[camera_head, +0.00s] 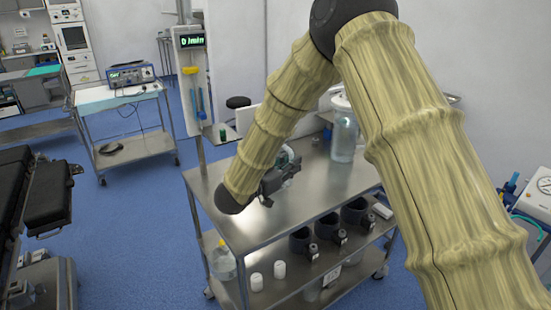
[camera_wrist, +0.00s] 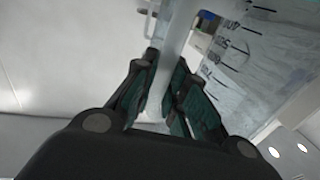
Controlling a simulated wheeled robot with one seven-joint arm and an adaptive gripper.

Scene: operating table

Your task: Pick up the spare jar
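A clear jar (camera_head: 343,138) stands upright at the back of the steel trolley's top. I cannot tell whether it is the spare jar. My gripper (camera_head: 288,166) is above the trolley top, left of this jar and apart from it in the picture. In the wrist view, my gripper's fingers (camera_wrist: 166,60) have teal pads, with a gap between them. A pale, translucent upright strip (camera_wrist: 175,40) shows in that gap; I cannot tell whether the fingers touch it. A clear jar wall with dark graduation marks (camera_wrist: 245,60) fills the upper right there.
The trolley top (camera_head: 262,212) is mostly bare. Its lower shelf holds dark cups (camera_head: 328,228), white bottles (camera_head: 279,270) and a clear jug (camera_head: 222,264). A pole with a display (camera_head: 192,41) stands behind the left side. A black padded table (camera_head: 48,195) is at far left.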

